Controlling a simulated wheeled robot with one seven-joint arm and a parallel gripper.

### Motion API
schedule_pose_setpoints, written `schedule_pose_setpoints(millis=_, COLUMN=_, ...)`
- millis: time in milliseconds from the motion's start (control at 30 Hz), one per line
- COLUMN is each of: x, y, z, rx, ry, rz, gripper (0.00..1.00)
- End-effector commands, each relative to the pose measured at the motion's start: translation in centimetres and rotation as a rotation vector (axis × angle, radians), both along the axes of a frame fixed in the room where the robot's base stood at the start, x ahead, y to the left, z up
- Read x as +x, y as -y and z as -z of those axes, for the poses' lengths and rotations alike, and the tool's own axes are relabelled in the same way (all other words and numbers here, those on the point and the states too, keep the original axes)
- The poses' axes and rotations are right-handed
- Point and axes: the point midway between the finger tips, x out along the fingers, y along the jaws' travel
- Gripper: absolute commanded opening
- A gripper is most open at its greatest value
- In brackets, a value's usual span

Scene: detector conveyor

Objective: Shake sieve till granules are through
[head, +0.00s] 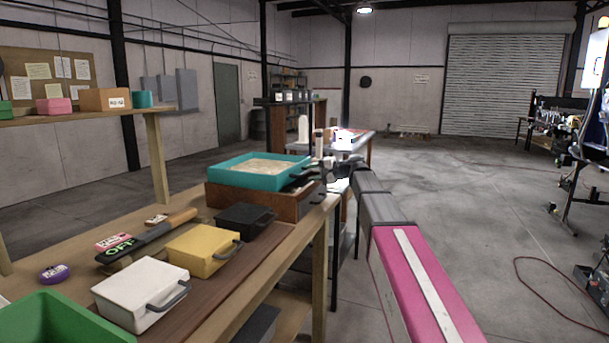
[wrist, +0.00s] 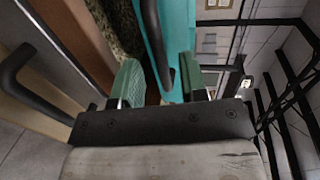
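The teal sieve (head: 290,178) sits on a brown wooden box (head: 265,203) at the bench's far end. Pale granules (head: 262,166) show inside the sieve; how many lie below is hidden in the head view. In the wrist view, the sieve's teal wall (wrist: 179,40) is ahead of me, with dark speckled material beside it. My gripper (wrist: 158,80) has green finger pads spread apart. A dark curved handle (wrist: 153,35) reaches between the pads, with gaps visible on both sides. In the head view, my gripper is small and dark at the sieve's right side.
A black box (head: 243,220), yellow box (head: 203,250) and white box (head: 140,292) with handles line the bench's front. A green bin (head: 62,318) is at the lower left. Another black handle (wrist: 18,72) projects at left in the wrist view. Floor right of the bench is open.

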Motion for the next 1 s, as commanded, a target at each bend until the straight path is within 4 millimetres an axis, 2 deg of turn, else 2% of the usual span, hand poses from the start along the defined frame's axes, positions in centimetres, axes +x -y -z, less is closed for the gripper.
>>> schedule_pose_setpoints(millis=100, x=0.7, y=-1.7, z=0.4, rx=0.0, ry=0.0, rz=-0.002, gripper=0.4)
schedule_pose_setpoints(millis=233, x=1.0, y=-2.7, z=0.6, rx=0.0, ry=-0.001, rz=-0.001, gripper=0.4)
schedule_pose_setpoints(millis=633, x=1.1, y=-3.2, z=0.7, rx=0.0, ry=0.0, rz=-0.001, gripper=0.4)
schedule_pose_setpoints(millis=700, x=1.1, y=-3.2, z=0.7, rx=0.0, ry=0.0, rz=-0.001, gripper=0.17)
schedule_pose_setpoints(millis=767, x=1.1, y=-3.2, z=0.7, rx=0.0, ry=0.0, rz=-0.001, gripper=0.0)
schedule_pose_setpoints(millis=1000, x=1.0, y=-2.8, z=0.8, rx=0.0, ry=0.0, rz=0.0, gripper=0.0)
